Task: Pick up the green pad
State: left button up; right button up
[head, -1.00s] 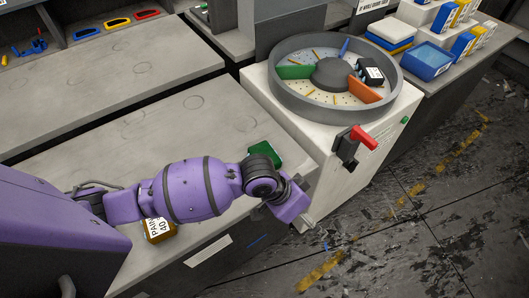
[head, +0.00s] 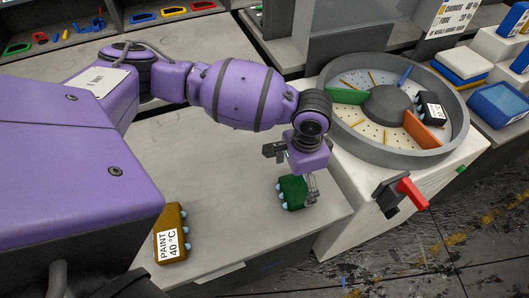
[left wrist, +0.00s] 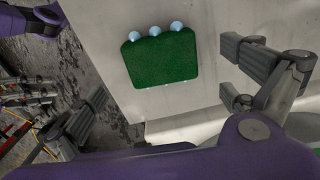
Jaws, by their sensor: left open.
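The green pad (head: 292,193) lies on the grey worktop (head: 225,215) near its right end, with light blue knobs along its sides. My left gripper (head: 292,168) is above the pad, its fingers spread apart and nothing held. In the left wrist view the green pad (left wrist: 160,57) shows between and ahead of the two open fingers, with bare surface around it. The left gripper (left wrist: 165,95) does not appear to touch it. My right gripper is not seen.
A brown paint pad (head: 171,232) labelled "PAINT 40 °C" lies left of the green pad. A round grey drum (head: 345,150) with coloured dividers stands to the right, with a red-handled lever (head: 409,193) below it. The worktop between the pads is clear.

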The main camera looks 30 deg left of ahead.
aim_at(296, 188)
pick_arm(q)
notch_tip(296, 188, down, 3)
jog(key=shift+a+r, duration=0.1)
jog(key=shift+r, duration=0.1)
notch_tip(296, 188, down, 2)
jog(key=shift+f, duration=0.4)
jog(key=shift+w, duration=0.1)
jog(key=c, duration=1.2)
jog(key=shift+c, duration=0.5)
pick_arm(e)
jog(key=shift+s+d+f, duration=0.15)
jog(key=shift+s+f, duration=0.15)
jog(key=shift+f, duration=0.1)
pick_arm(q)
jog(key=shift+r, duration=0.15)
